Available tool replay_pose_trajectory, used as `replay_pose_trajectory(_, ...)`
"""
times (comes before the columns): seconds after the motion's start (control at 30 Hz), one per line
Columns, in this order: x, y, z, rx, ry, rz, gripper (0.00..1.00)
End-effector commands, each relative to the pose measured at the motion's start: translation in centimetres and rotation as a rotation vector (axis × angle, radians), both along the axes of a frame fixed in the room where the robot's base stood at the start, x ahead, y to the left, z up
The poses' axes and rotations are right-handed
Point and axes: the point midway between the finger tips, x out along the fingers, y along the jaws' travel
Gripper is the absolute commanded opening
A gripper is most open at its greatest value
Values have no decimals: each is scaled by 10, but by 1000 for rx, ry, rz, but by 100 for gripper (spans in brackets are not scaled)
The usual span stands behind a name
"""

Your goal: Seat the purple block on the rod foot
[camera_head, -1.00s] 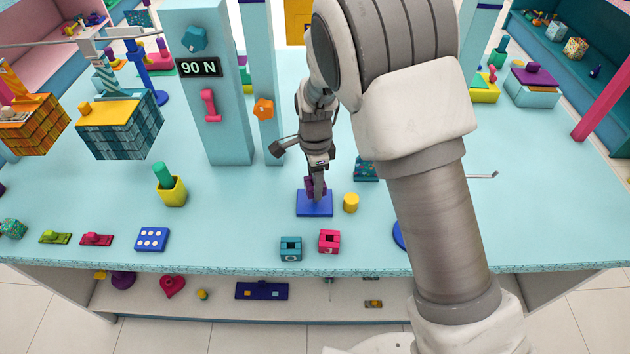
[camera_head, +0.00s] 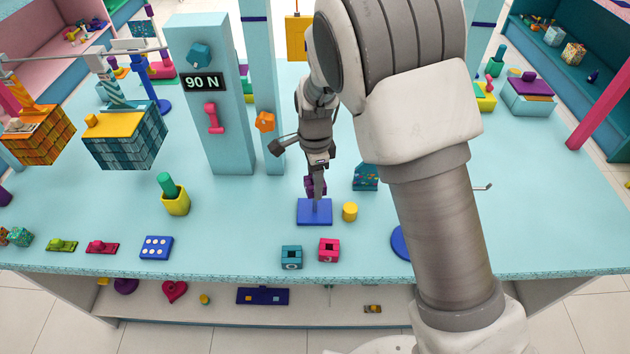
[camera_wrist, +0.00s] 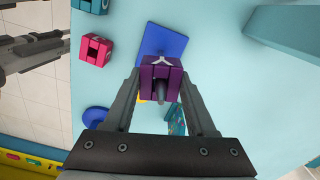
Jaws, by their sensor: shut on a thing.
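The purple block (camera_head: 316,187) is held between my gripper's fingers (camera_head: 317,178). In the wrist view my gripper (camera_wrist: 160,95) is shut on the purple block (camera_wrist: 152,74), which has a slot in its face. The blue rod foot (camera_head: 314,213) is a flat square plate on the table below the block. In the wrist view the blue plate (camera_wrist: 163,40) lies behind and beyond the block. A short grey rod (camera_wrist: 160,92) shows at the block; whether it passes through the slot is unclear. The block appears above the plate, not resting on it.
A yellow cylinder (camera_head: 350,211) stands just right of the plate. A teal cube (camera_head: 291,257) and a pink cube (camera_head: 329,250) lie in front. A tall pale-blue post (camera_head: 211,95) marked 90 N stands behind left.

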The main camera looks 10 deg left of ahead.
Motion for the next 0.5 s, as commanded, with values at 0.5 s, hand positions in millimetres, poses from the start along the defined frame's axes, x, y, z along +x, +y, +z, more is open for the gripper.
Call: replay_pose_trajectory(0.5, 0, 0, 22, 0, -1, 0, 0)
